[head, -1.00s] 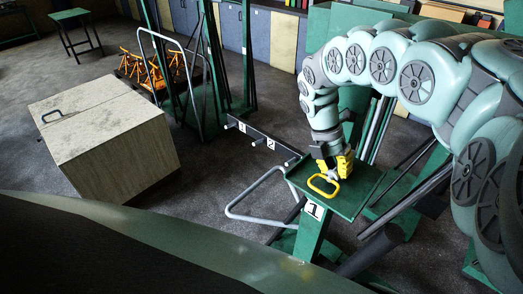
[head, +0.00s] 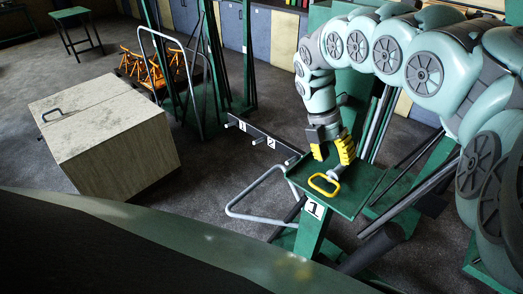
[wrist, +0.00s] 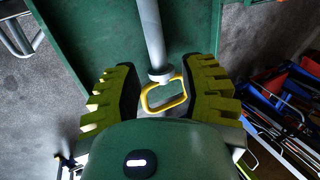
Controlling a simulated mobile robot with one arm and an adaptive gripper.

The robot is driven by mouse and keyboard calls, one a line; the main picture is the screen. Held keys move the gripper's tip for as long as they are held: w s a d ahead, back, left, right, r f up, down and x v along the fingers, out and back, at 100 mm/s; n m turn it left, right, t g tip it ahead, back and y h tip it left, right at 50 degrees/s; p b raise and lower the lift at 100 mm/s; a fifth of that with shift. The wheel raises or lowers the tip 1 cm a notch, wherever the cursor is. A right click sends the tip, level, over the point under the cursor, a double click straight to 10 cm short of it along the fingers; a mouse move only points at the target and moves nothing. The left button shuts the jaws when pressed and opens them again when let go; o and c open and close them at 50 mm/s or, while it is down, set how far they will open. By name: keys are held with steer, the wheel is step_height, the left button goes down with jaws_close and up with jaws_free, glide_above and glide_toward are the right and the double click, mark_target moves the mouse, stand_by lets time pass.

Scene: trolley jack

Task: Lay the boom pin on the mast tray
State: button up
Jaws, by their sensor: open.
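The boom pin is a grey rod with a yellow loop handle (head: 323,184). It appears to lie on the green mast tray (head: 350,207), with its loop near the tray's front left edge. In the wrist view, the rod (wrist: 151,38) runs across the tray (wrist: 85,30) and the loop is between my finger pads. My gripper (head: 332,150) is open just above the pin, with its yellow fingers spread and clear of it. In the wrist view my gripper (wrist: 161,95) has a finger on each side of the loop, with gaps. Part of the rod is hidden by a finger in the head view.
A plate marked 1 (head: 314,209) is on the post below the tray. A dark bar with pegs (head: 258,138) and a grey tube handle (head: 236,210) are left of it. A large pale box (head: 105,135) stands farther left on the floor.

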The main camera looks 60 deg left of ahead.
steer(key=v, duration=0.8)
steer(key=shift+r, duration=0.15)
steer(key=shift+s+a, duration=0.1)
steer(key=shift+s, duration=0.05)
